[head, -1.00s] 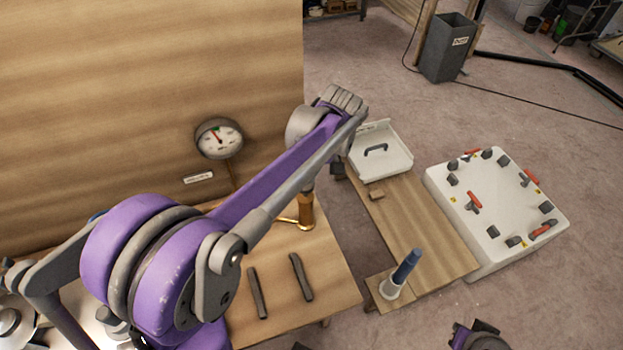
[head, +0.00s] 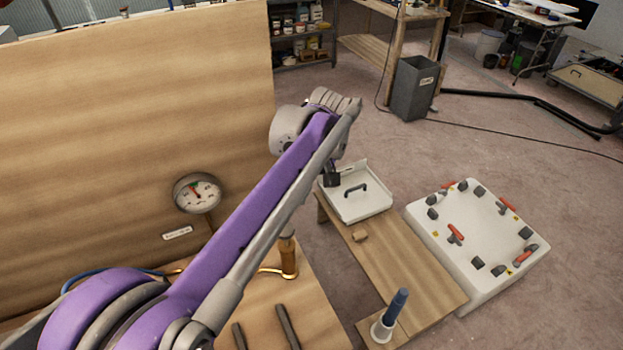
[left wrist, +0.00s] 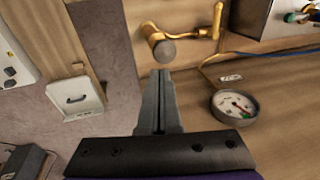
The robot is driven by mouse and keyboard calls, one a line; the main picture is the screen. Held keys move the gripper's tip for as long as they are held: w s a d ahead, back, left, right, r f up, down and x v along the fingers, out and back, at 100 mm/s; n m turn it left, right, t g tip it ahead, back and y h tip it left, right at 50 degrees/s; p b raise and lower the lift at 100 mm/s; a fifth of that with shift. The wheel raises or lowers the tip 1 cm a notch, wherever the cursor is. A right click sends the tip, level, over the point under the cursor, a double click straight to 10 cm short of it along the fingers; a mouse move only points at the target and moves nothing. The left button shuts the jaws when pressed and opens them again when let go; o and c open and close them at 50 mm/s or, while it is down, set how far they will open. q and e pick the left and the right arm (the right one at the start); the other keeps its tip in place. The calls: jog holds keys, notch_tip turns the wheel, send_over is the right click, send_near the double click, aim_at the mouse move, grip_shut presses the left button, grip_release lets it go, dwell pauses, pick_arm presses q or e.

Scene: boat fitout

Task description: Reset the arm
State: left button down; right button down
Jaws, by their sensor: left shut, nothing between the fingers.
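My left arm (head: 255,220) crosses the head view from the lower left up to the middle, with purple and grey links. My left gripper (left wrist: 161,75) shows in the left wrist view, its two grey fingers together with nothing between them. A brass fitting with a grey round end (left wrist: 164,48) is just past the fingertips in that view; I cannot tell the gap in depth. In the head view the arm hides most of the gripper. My right gripper is not in view.
A round gauge (head: 197,193) is by the wooden panel (head: 130,110). A brass fitting (head: 289,258) stands on the bench. To the right are a white tray with a handle (head: 362,207), a blue-handled tool in a white holder (head: 390,316) and a white panel with red levers (head: 478,245).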

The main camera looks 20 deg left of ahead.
pick_arm(q)
jog(key=s+d+f+m+t+h, duration=0.1)
jog(key=s+d+f+m+t, duration=0.1)
jog(key=s+f+m, duration=0.3)
jog(key=s+d+f+m+t+h, duration=0.1)
jog(key=s+d+f+m+t, duration=0.2)
jog(key=s+f, duration=0.5)
jog(key=s+m+t, duration=0.1)
jog(key=s, duration=0.3)
jog(key=shift+s+d+m+t+h, duration=0.15)
jog(key=shift+s+m+t+h, duration=0.15)
jog(key=shift+m, duration=0.1)
